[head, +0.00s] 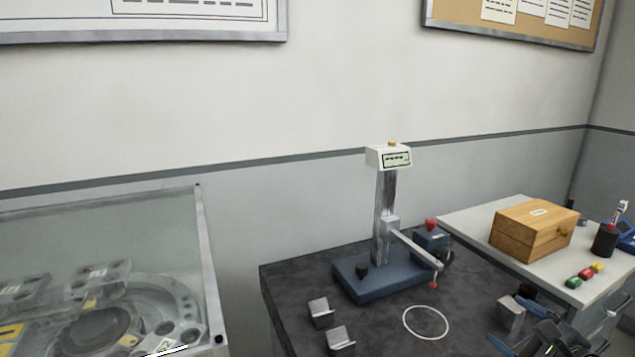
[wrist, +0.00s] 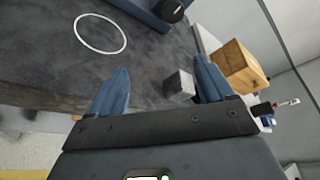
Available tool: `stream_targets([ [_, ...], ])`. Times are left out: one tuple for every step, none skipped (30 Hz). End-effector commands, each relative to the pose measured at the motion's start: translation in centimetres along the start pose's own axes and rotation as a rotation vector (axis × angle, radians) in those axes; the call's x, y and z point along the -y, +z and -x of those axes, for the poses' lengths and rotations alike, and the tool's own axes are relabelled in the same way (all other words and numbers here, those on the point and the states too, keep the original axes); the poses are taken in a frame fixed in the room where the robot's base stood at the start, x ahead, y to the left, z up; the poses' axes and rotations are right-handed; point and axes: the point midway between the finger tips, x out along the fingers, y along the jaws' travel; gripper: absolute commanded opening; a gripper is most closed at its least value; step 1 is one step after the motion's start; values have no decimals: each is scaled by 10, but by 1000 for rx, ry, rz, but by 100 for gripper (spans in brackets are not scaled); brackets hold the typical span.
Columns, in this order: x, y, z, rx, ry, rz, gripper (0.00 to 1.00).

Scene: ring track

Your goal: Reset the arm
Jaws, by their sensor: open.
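My gripper (head: 522,338) is at the lower right of the head view, over the front right of the dark worktop. In the wrist view its two blue fingers stand wide apart, and my gripper (wrist: 160,85) is open. A small grey metal block (head: 510,314) is close beside the fingers in the head view. In the wrist view the block (wrist: 180,86) appears between the fingers, nearer the right one. It looks to rest on the worktop below, not gripped. Part of my arm is cut off by the head view's lower edge.
The dark worktop (head: 290,290) holds a blue-based measuring stand (head: 384,230), a white ring mark (head: 426,322) and two metal blocks (head: 330,325). A pale side table (head: 480,222) carries a wooden box (head: 532,230). A glass-covered machine (head: 110,270) stands left.

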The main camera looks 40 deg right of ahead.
Motion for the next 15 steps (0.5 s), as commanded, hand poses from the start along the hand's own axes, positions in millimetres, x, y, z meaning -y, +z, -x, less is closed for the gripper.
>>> stream_targets([
  [-6, 2, 1, 0, 7, 25, 81],
  [-8, 2, 2, -1, 9, 40, 81],
  [-12, 3, 4, -2, 13, 65, 81],
  [-15, 4, 5, -4, 15, 83, 81],
  [-18, 4, 6, -4, 16, 101, 81],
  [-22, 5, 8, -5, 21, 128, 81],
  [-26, 6, 9, -5, 25, 149, 81],
  [-29, 7, 10, -5, 27, 172, 81],
  [-35, 8, 13, -6, 31, 205, 81],
  [-39, 9, 15, -7, 36, 232, 81],
  [-43, 10, 17, -7, 38, 260, 81],
  [-50, 12, 20, -6, 45, 304, 81],
  [-55, 13, 23, -4, 49, 337, 81],
  [-60, 15, 26, -3, 53, 376, 81],
  [-67, 17, 30, 1, 59, 428, 81],
])
